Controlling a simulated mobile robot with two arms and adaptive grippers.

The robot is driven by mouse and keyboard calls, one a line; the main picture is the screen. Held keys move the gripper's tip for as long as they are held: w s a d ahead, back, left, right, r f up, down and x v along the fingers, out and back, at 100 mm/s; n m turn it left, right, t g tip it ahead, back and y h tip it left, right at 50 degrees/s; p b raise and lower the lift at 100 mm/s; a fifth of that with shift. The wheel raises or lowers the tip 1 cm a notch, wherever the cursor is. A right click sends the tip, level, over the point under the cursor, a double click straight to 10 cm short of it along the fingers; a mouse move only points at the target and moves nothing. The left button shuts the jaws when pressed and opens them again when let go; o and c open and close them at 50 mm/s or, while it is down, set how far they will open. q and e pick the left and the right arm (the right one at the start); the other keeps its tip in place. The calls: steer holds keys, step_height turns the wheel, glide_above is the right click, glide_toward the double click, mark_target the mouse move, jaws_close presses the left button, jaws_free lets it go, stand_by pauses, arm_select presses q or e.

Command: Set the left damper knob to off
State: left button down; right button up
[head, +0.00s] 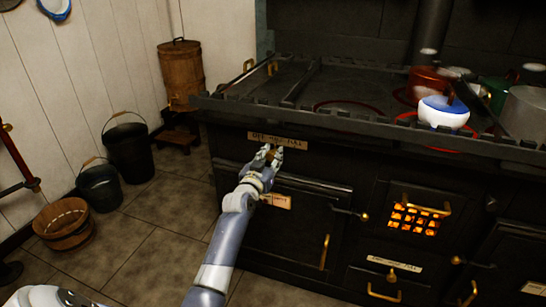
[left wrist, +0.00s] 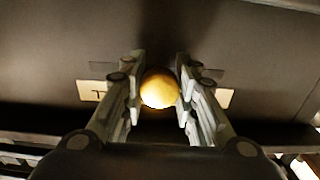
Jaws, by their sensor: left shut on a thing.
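The left damper knob is a round brass knob (left wrist: 159,89) on the dark stove front, seen in the left wrist view between the fingers. My left gripper (left wrist: 159,92) has a finger on each side of it and is shut on it. In the head view my left gripper (head: 268,153) is at the stove front, just below a label plate (head: 278,140) with lettering that seems to read off to max. The gripper hides most of the knob there, so I cannot tell its setting. My right gripper is not in view.
The black stove (head: 300,230) has a raised rail along its top edge. A blue and white pot (head: 443,112) and other cookware stand at its right. A fire glows behind a grate (head: 413,219). Buckets (head: 128,150) and a wooden tub (head: 65,222) stand on the floor at left.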

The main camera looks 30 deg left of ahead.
mark_target(258, 147)
arm_select(q)
steer(key=a, duration=0.2)
steer(key=s+a, duration=0.1)
steer(key=a, duration=0.2)
steer(key=shift+s+a+b, duration=0.15)
steer(key=shift+a+b, duration=0.1)
steer(key=shift+b, duration=0.1)
steer(key=shift+a, duration=0.2)
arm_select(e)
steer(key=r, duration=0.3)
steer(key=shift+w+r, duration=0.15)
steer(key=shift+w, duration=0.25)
arm_select(q)
steer(key=c, duration=1.3)
jaws_free()
steer(key=shift+s+a, duration=0.1)
steer(key=shift+o, duration=0.4)
steer(key=shift+a, duration=0.1)
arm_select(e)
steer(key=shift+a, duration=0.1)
arm_select(q)
steer(key=shift+s+d, duration=0.25)
steer(key=shift+s, duration=0.15)
steer(key=v, duration=1.1)
